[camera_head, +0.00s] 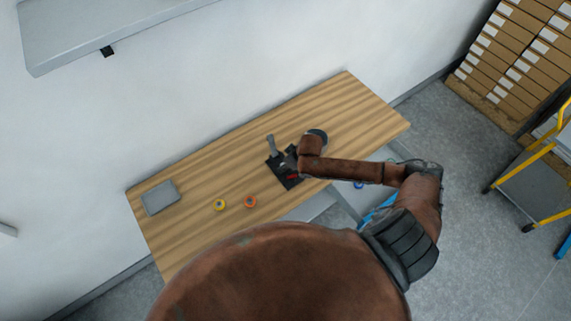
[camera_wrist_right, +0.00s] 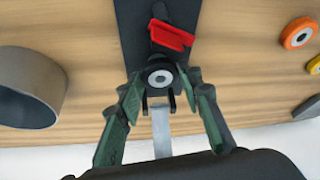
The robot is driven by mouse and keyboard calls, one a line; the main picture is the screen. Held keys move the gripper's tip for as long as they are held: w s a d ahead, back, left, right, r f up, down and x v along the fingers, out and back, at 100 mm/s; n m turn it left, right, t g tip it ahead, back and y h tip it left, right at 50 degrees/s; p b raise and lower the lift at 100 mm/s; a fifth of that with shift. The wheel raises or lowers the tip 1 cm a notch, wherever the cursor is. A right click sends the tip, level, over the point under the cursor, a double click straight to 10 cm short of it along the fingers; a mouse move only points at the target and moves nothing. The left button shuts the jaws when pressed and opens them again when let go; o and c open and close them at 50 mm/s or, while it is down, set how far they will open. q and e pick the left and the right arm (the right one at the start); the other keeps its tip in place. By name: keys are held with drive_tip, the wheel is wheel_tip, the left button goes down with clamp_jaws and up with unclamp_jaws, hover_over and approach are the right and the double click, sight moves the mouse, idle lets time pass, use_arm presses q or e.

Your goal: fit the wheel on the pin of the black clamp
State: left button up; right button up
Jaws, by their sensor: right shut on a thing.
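The black clamp (camera_head: 281,177) lies on the wooden table, with a grey lever (camera_head: 271,146) and a red part (camera_head: 293,177). The right wrist view shows its red part (camera_wrist_right: 172,36) and its metal lever (camera_wrist_right: 162,130). My right gripper (camera_head: 290,161) is over the clamp. In the right wrist view the gripper (camera_wrist_right: 161,80) is shut on a small dark wheel with a pale hub (camera_wrist_right: 160,78). The wheel is in front of the clamp's dark body. The pin is hidden, and I cannot tell whether the wheel is around it. My left gripper is not in view.
An orange wheel (camera_head: 250,202) and a yellow wheel (camera_head: 220,205) lie left of the clamp. A grey box (camera_head: 160,198) sits at the table's left end. A grey ring-shaped thing (camera_wrist_right: 30,88) stands on the clamp's other side. The table's right end is clear.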

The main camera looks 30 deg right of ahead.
drive_tip(key=o, duration=1.1)
drive_tip(key=shift+o, duration=0.2)
drive_tip(key=v, duration=1.2)
drive_tip(key=shift+s+a+f, duration=0.1)
